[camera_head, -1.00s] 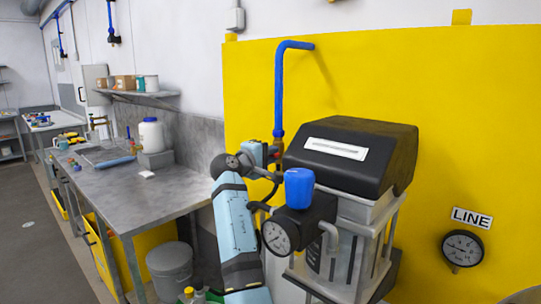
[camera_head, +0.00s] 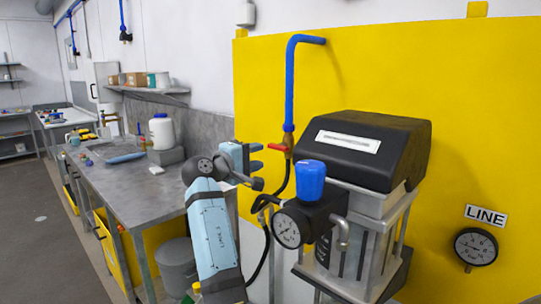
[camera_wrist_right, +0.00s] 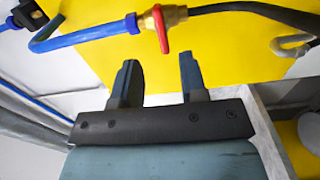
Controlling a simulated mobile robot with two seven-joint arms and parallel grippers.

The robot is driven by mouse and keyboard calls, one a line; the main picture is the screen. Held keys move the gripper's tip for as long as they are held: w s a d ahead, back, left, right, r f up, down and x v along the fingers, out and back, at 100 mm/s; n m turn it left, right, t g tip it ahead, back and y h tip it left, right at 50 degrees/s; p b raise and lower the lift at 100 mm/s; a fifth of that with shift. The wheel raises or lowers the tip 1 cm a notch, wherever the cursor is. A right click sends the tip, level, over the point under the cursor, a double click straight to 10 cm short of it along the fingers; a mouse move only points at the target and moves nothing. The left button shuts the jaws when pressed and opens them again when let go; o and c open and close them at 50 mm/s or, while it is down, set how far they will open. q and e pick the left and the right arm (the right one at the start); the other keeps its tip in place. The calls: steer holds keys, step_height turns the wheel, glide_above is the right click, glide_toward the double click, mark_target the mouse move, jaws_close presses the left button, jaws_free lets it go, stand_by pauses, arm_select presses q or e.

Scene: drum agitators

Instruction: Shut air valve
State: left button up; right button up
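The air valve is a small brass body (camera_head: 288,140) with a red lever handle (camera_head: 278,149), at the lower end of the blue air pipe (camera_head: 289,85). In the right wrist view the red handle (camera_wrist_right: 162,31) lies crosswise to the pipe line, beside the brass body (camera_wrist_right: 177,16). My right gripper (camera_head: 257,156) is just left of the handle. In the wrist view its two fingers (camera_wrist_right: 160,68) are apart with nothing between them, and the handle is beyond the fingertips, apart from them. My left gripper is not in view.
A black-lidded unit (camera_head: 368,148) with a blue knob (camera_head: 310,179) and a gauge (camera_head: 287,230) stands right of my arm. A black hose (camera_head: 271,238) hangs below the valve. A metal bench (camera_head: 113,182) is left, a yellow panel (camera_head: 480,130) behind.

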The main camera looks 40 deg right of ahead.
steer(key=a, duration=0.3)
steer(key=shift+s+a, duration=0.2)
steer(key=shift+a, duration=0.15)
